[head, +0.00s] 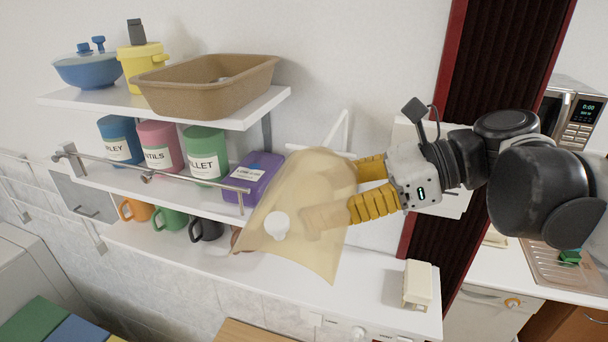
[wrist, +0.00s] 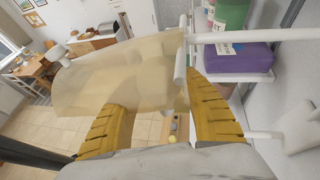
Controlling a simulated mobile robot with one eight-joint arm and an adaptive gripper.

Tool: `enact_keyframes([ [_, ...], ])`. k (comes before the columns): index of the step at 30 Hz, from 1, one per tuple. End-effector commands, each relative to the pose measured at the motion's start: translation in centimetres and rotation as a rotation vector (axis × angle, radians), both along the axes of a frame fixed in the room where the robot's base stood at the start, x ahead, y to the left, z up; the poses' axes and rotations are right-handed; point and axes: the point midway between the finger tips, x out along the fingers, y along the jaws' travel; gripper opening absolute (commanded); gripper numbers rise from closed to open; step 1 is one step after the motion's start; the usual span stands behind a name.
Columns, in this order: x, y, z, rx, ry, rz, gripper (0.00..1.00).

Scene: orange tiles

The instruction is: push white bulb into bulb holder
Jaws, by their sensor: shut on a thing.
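A translucent beige shade (head: 295,200) hangs in front of the shelves; it also spans the wrist view (wrist: 100,82). My gripper (head: 330,195) has its yellow fingers at the shade, and the lower finger shows faintly through it. In the wrist view the gripper (wrist: 160,95) has its fingers on either side of a pale rounded shape behind the shade, which looks like the white bulb (wrist: 150,85). The exact contact is veiled. A small white rounded piece (head: 277,225) shows at the shade's lower left; I cannot tell whether it is the bulb or the holder.
Wall shelves carry a brown basin (head: 205,95), canisters, a purple box (head: 257,176) and mugs. A metal rail (head: 150,178) runs along the middle shelf. A white wall bracket (head: 340,135) is behind the shade.

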Motion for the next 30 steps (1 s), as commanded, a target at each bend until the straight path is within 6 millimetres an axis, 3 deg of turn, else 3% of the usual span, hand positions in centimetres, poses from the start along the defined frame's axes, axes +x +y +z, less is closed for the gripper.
enact_keyframes([
  [30, 7.4, -2.7, 0.0, 0.0, 0.0, 0.0, 0.21],
])
